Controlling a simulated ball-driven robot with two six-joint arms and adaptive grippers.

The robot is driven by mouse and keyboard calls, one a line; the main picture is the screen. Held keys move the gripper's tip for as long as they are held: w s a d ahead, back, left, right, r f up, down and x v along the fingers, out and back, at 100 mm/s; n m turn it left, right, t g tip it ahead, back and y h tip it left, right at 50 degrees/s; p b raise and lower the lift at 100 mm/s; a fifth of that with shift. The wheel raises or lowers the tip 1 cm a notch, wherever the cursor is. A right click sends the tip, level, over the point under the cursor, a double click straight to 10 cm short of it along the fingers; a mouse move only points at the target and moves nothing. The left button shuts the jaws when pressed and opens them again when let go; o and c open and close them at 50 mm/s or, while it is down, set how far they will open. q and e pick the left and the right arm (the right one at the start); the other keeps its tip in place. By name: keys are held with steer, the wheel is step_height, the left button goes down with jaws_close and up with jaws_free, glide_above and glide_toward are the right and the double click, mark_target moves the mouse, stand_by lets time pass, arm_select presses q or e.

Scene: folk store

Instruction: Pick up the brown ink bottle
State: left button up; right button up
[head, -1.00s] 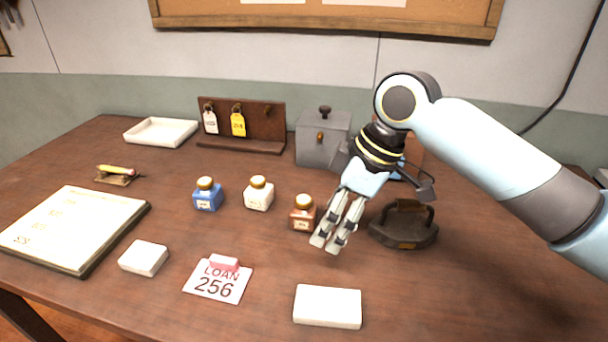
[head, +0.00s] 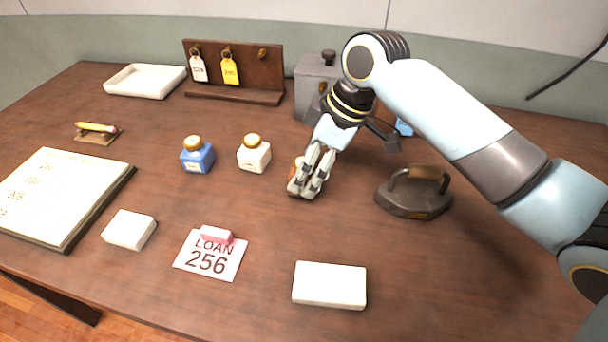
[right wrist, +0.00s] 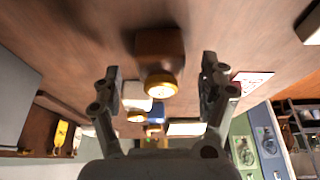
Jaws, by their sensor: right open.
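The brown ink bottle shows only in small part in the head view (head: 297,170), mostly hidden behind my right gripper (head: 311,187). In the right wrist view the brown bottle (right wrist: 159,48) with its gold cap (right wrist: 161,86) sits ahead, between the two spread fingers of my right gripper (right wrist: 162,82). The fingers are open, with a gap visible on each side of the bottle. My left gripper is not in view.
A white ink bottle (head: 254,154) and a blue one (head: 197,156) stand to the left. A dark iron (head: 414,193) stands to the right. A grey metal box (head: 312,80) is behind. A white block (head: 329,285) and a loan card (head: 211,258) lie in front.

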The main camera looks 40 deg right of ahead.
steer(key=shift+x, duration=1.2)
steer(key=c, duration=1.4)
